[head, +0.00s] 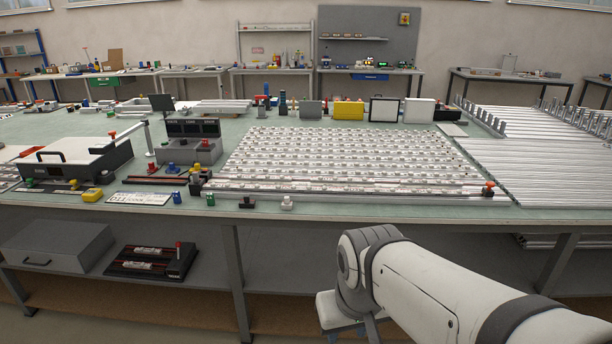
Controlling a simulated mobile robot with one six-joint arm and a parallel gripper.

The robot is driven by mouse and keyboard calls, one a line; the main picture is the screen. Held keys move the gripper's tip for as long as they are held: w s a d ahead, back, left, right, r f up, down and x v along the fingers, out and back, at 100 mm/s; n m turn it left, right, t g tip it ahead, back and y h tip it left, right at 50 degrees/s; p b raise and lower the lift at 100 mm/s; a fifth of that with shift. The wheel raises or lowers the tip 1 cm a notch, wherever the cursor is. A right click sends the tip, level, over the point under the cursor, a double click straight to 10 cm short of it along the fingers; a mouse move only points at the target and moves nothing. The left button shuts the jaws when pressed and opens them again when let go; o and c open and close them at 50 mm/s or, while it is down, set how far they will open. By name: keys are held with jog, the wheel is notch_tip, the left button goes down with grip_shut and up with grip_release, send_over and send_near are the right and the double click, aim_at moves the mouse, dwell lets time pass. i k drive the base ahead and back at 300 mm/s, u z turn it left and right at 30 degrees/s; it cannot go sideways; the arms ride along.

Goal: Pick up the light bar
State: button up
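Several long pale bars with small labels lie side by side in a flat bed of light bars (340,160) on the middle of the green worktable (130,212). I cannot tell which single one is the task's light bar. More long, plain silvery bars (540,165) lie at the right end of the table. My white arm (430,290) comes in from the lower right, in front of the table's front edge and below its top. Its bend shows, but my gripper is not visible. No bar is seen held.
A black and white device with a handle (70,160) stands at the left. A yellow box (348,109) and panels line the table's back. Small knobs and a rail run along the front edge. The lower shelf holds a grey box (58,247) and a black tray (150,262).

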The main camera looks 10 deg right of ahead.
aim_at(346, 190)
jog(key=u, duration=0.05)
jog(key=i, duration=1.9)
jog(key=z, duration=0.75)
jog(key=k, duration=0.7)
jog(key=z, duration=0.25)
jog(key=i, duration=0.75)
jog(key=u, duration=0.05)
